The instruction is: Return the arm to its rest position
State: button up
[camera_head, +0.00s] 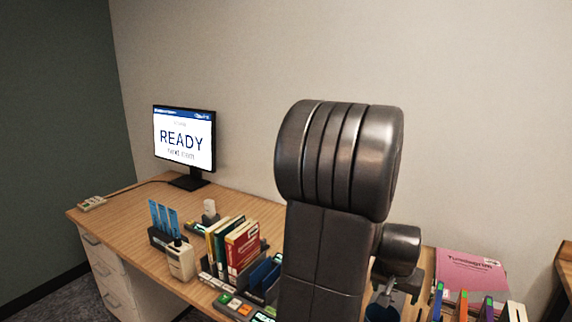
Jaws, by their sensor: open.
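My dark grey arm rises up the middle of the head view and hides part of the desk (140,203) behind it. My gripper (389,292) shows low, right of the upright arm link, below a round wrist joint. It points down and is partly hidden by the arm. Its jaws are open, and I see nothing held in them. A dark blue cup (382,313) shows just below it at the bottom edge; I cannot tell whether they touch.
A monitor (184,137) reading READY stands at the back left. Upright books (240,245), a white bottle (181,260) and blue cards (164,217) stand left of my arm. The desk's left end is mostly clear.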

jog(key=shift+s+r+p, duration=0.1)
jog(key=shift+r+p, duration=0.25)
jog(key=shift+r, duration=0.6)
jog(key=shift+f, duration=0.1)
